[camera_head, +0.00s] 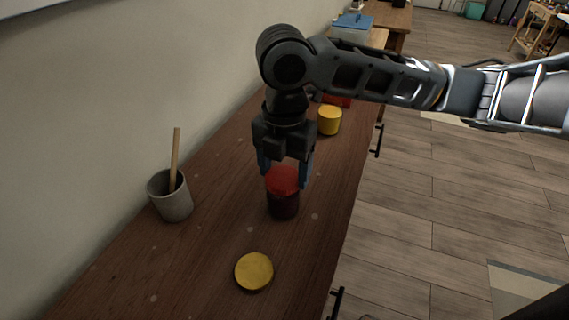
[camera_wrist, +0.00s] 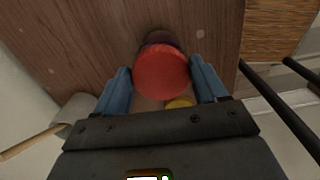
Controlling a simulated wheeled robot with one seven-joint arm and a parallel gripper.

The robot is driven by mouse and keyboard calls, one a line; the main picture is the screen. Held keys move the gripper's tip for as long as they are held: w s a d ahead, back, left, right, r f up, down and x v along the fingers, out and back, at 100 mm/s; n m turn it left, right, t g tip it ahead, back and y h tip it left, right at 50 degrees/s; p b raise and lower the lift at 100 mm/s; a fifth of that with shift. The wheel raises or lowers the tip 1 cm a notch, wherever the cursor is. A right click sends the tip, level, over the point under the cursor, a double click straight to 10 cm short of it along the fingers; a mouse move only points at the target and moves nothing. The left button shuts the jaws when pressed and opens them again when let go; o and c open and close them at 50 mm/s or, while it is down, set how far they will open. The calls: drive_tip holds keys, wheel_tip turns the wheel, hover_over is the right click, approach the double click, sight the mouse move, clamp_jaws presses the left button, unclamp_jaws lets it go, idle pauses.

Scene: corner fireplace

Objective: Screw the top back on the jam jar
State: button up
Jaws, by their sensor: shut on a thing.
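The jam jar (camera_head: 283,208) is dark red and stands upright on the wooden counter. It shows partly behind the lid in the wrist view (camera_wrist: 160,38). The red lid (camera_head: 282,180) is at the jar's mouth, and I cannot tell whether it is fully seated. My gripper (camera_head: 285,178) points down from above, with its blue fingers shut on the red lid, one on each side. In the wrist view the lid (camera_wrist: 161,75) fills the space between the fingertips.
A yellow round lid (camera_head: 254,271) lies on the counter (camera_head: 190,260) nearer the camera. A grey cup (camera_head: 171,197) with a wooden stick (camera_head: 175,155) stands left by the wall. A yellow container (camera_head: 329,120) stands behind. The counter's right edge has dark handles (camera_head: 378,140).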

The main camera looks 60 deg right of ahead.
idle(0.3)
drive_tip(key=shift+m+p, duration=0.4)
drive_tip(key=shift+m, duration=1.1)
drive_tip(key=o, duration=1.1)
drive_tip(key=shift+r+p, duration=1.35)
drive_tip(key=shift+r, duration=0.15)
